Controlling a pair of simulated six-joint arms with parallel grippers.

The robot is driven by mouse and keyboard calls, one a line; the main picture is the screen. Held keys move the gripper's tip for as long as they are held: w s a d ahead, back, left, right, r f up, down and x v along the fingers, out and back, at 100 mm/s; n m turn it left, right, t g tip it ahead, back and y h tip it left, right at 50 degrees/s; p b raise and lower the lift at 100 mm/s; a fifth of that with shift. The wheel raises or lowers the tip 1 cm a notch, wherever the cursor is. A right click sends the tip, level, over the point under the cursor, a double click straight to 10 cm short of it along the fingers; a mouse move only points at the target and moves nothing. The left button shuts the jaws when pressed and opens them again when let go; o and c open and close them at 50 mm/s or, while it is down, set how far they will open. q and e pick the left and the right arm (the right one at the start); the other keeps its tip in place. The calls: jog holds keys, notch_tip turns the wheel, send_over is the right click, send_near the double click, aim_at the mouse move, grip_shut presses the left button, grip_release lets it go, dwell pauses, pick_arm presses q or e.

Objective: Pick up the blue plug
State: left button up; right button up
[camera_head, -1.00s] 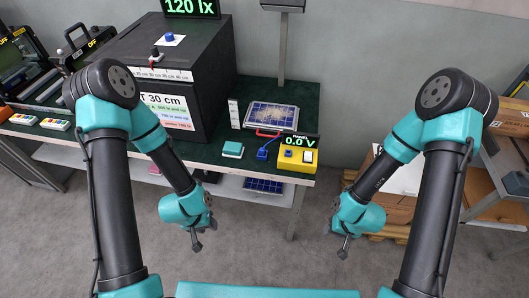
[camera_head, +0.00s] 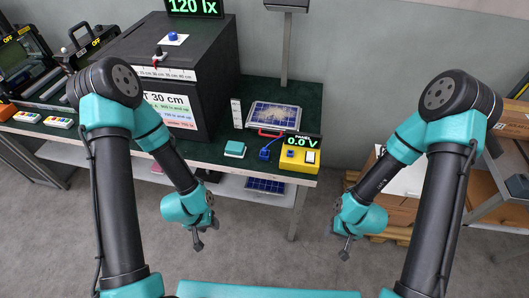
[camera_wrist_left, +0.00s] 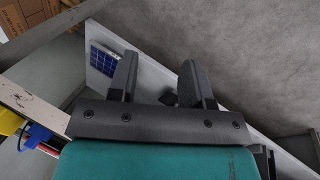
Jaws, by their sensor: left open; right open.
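The blue plug (camera_head: 265,154) lies on the dark green bench top, left of the yellow meter box, with a blue cable running up toward the solar panel (camera_head: 273,115). A blue piece beside something yellow at the left edge of the left wrist view (camera_wrist_left: 38,135) looks like the plug. My left gripper (camera_head: 198,246) hangs in front of the bench, left of and nearer than the plug. Its two fingers (camera_wrist_left: 158,85) are apart with nothing between them. My right gripper (camera_head: 345,252) is open and empty, to the right of the bench, over the floor.
The yellow meter box (camera_head: 299,156) reads 0.0 V, right of the plug. A teal block (camera_head: 235,149) sits left of it. A large black box (camera_head: 178,75) with a blue knob on top fills the bench's middle. A lower shelf (camera_head: 232,185) holds another panel. Cartons stand at right.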

pick_arm(q)
jog(key=shift+o, duration=0.4)
jog(key=w+d+r+m, duration=0.2)
jog(key=w+r+m, duration=0.1)
jog(key=w, duration=0.4)
jog(key=w+d+r+m, duration=0.2)
jog(key=w+r+m, duration=0.1)
jog(key=w+r, duration=0.3)
jog(key=w+d+r+m+t, duration=0.1)
jog(key=w+r, duration=0.3)
jog(key=w, duration=0.4)
jog(key=shift+w+d+r+m, duration=0.15)
jog(key=shift+d+m, duration=0.2)
jog(key=shift+m, duration=0.1)
jog(key=shift+w+d+r+m, duration=0.1)
jog(key=shift+d+m, duration=0.2)
jog(key=shift+m, duration=0.15)
jog(key=w+d+r+m+y, duration=0.1)
jog(key=w+d+r+m, duration=0.45)
jog(key=r, duration=0.25)
notch_tip(320, 180, up, 7)
jog(key=m+g+y, duration=0.2)
jog(key=m+y, duration=0.1)
jog(key=m, duration=0.4)
send_over(265, 148)
jog(key=shift+r, duration=0.1)
notch_tip(265, 148, down, 12)
jog(key=shift+f, duration=0.1)
jog(key=shift+f, duration=0.1)
